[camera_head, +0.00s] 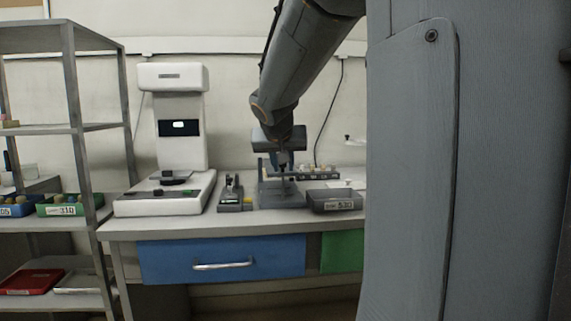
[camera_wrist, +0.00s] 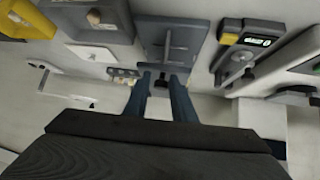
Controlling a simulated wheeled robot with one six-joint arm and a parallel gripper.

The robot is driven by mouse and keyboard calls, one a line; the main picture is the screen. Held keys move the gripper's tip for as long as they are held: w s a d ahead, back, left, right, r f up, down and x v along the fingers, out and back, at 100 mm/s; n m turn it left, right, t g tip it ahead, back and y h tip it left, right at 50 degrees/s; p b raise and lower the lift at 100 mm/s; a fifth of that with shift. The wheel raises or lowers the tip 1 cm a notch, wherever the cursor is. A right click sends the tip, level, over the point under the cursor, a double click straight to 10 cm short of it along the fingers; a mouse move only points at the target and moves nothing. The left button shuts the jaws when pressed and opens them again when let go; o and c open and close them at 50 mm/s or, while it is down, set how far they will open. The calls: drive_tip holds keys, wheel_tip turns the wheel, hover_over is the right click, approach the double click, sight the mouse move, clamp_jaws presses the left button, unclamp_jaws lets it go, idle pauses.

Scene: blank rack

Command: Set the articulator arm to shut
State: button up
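A small tool with a green display (camera_head: 230,196) and a large white machine (camera_head: 177,140) stand to the left. A dark labelled tray (camera_head: 335,201) sits to the right, with a rack of small jars (camera_head: 318,172) behind. A metal shelf (camera_head: 75,110) stands far left.

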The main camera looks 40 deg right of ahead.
drive_tip(key=shift+s+a+f, duration=0.1)
drive_tip(key=shift+f, duration=0.4)
drive_tip(key=shift+s+a+f, duration=0.1)
drive_tip(key=shift+f, duration=0.35)
drive_tip(key=r+p+v, duration=0.1)
drive_tip(key=v, duration=0.7)
drive_tip(key=shift+w+d+r, duration=0.25)
drive_tip(key=shift+r, duration=0.1)
drive_tip(key=s+a+f+n+g+y, duration=0.1)
drive_tip(key=s+a+f+n+y, duration=0.2)
drive_tip(key=a+f, duration=0.65)
drive_tip(key=s+a+f+n+g+y, duration=0.2)
drive_tip(key=s+a+f+n, duration=0.3)
drive_tip(key=a, duration=0.8)
drive_tip(key=s+a+f+n+g+y, duration=0.1)
drive_tip(key=s+a+f+n+g, duration=0.1)
drive_tip(key=s+a+f, duration=0.5)
drive_tip(key=s+a+f+n+g+y, duration=0.1)
drive_tip(key=s+a+f+n+g, duration=0.1)
drive_tip(key=s+a+f, duration=0.5)
drive_tip(key=s+d+r+m+p, duration=0.1)
drive_tip(key=d+r+m+p, duration=0.1)
drive_tip(key=d+r+p, duration=0.4)
drive_tip(key=s+d+r+m+p, duration=0.2)
drive_tip(key=d+r+p, duration=0.5)
drive_tip(key=r+p, duration=0.5)
drive_tip(key=p, duration=0.5)
drive_tip(key=shift+s+m+h, duration=0.25)
drive_tip(key=shift+m+h, duration=0.05)
